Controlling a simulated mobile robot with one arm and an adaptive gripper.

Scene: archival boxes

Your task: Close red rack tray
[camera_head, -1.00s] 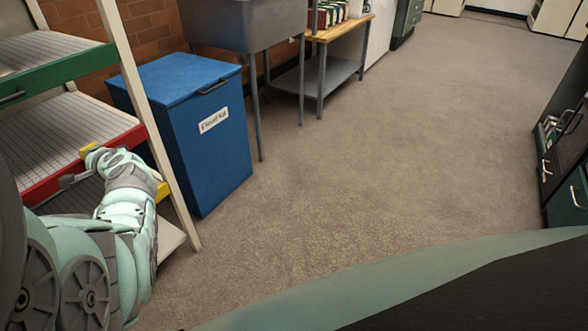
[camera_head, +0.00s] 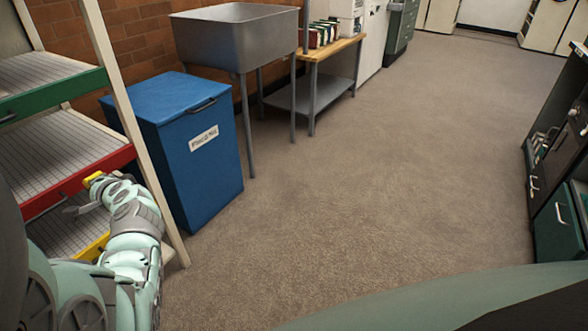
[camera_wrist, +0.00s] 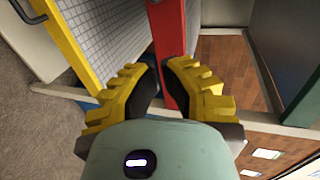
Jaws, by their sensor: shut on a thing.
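The red rack tray (camera_head: 118,160) is the middle tray of the rack at the left, with a red front and a grid-lined grey surface. Its red front also shows upright in the wrist view (camera_wrist: 169,35). My gripper (camera_head: 93,181) is at this front, right of the tray's dark handle (camera_head: 45,206). In the wrist view my gripper's yellow-padded fingers (camera_wrist: 166,76) are on both sides of the red front and shut on it. How far the tray stands out of the rack is hard to tell.
A green-fronted tray (camera_head: 60,92) is above and a yellow-fronted tray (camera_head: 94,250) below. The cream rack post (camera_head: 125,125) stands close to my arm. A blue lidded bin (camera_head: 195,165) stands beside the rack, near a grey sink (camera_head: 240,38). Open floor (camera_head: 370,180) lies to the right.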

